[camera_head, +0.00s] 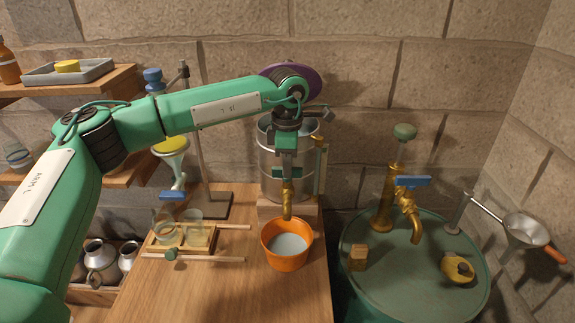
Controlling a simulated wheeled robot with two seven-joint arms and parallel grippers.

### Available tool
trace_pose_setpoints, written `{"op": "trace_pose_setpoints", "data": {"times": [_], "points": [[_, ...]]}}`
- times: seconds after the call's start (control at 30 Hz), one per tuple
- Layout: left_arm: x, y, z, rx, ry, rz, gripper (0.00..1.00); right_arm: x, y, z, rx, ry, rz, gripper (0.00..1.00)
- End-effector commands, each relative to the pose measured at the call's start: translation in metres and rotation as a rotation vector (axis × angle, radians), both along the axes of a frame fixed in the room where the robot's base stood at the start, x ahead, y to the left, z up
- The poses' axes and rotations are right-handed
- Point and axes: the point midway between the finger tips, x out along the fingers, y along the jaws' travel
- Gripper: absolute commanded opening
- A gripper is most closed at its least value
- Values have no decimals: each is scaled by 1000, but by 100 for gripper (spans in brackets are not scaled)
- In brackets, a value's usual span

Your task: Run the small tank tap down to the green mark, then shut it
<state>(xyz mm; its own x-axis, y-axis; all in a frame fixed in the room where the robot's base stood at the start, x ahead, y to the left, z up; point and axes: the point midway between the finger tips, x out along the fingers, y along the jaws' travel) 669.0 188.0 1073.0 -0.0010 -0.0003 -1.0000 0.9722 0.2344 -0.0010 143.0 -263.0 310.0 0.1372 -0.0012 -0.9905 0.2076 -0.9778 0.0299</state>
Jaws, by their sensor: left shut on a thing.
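The small metal tank (268,160) stands on a block at the back of the wooden bench. Its brass tap (287,200) points down over an orange bucket (287,262) that holds pale liquid. My left gripper (287,172) reaches down in front of the tank and is shut at the top of the tap; it hides the tap's handle. No stream is clear between spout and bucket. An upright brass-ended sight tube (321,165) is on the tank's right side. The green mark and the liquid level cannot be made out. My right gripper is out of view.
A green drum (405,290) on the right carries a brass pump tap (408,205) with a blue handle. A wooden rack with glass beakers (195,236) stands left of the bucket. A strainer (525,232) sticks out at far right. The front bench is clear.

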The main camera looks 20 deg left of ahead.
Motion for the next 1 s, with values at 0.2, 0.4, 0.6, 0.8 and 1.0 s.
{"op": "trace_pose_setpoints", "data": {"times": [0.2, 0.4, 0.6, 0.8, 1.0], "points": [[1, 0, 2, 0, -4, -2, 0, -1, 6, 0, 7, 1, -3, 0], [1, 0, 2, 0, -4, -1, 31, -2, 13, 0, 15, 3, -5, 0], [0, 0, 1, 0, -2, -1, 34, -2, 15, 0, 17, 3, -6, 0], [1, 0, 6, -1, -2, 0, 34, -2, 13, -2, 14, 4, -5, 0], [1, 0, 39, -2, -7, 1, 34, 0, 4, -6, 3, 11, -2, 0]]}}
